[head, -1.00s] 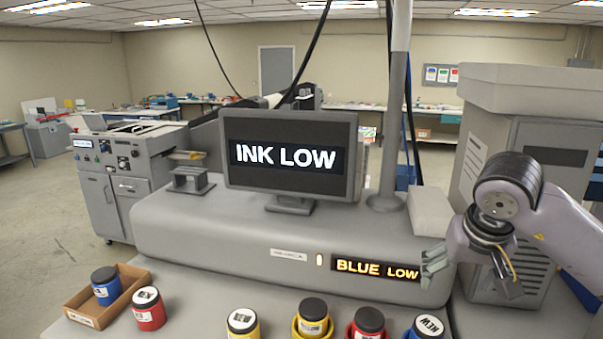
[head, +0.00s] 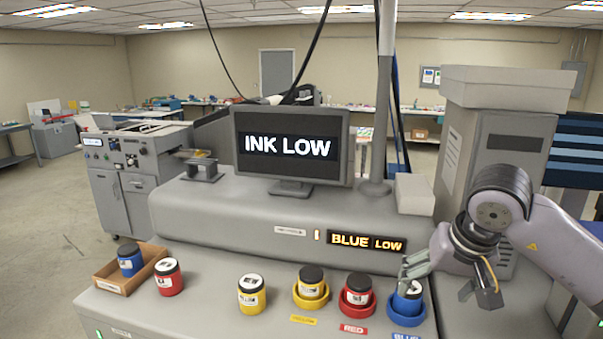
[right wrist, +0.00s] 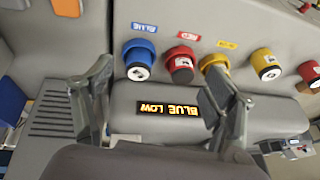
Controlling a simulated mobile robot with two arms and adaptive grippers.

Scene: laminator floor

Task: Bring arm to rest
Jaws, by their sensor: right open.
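My right gripper (head: 440,282) is open and empty. It hangs over the right part of the machine's front shelf, and in the head view one finger partly overlaps the blue jar (head: 407,298). That jar stands in the blue ring holder (head: 407,319). In the right wrist view, my two open fingers (right wrist: 157,70) have nothing between them, and the blue jar (right wrist: 138,66) shows beyond them. A red jar (head: 357,288) stands in the red holder and a yellow jar (head: 311,281) in the yellow holder. The display (head: 367,242) reads "BLUE LOW". My left gripper is not in view.
The monitor (head: 290,146) reads "INK LOW". A loose yellow jar (head: 251,295) and a loose red jar (head: 169,277) stand on the shelf. A cardboard tray (head: 110,279) at left holds a blue jar (head: 131,260). A grey cabinet (head: 497,130) stands behind my right arm.

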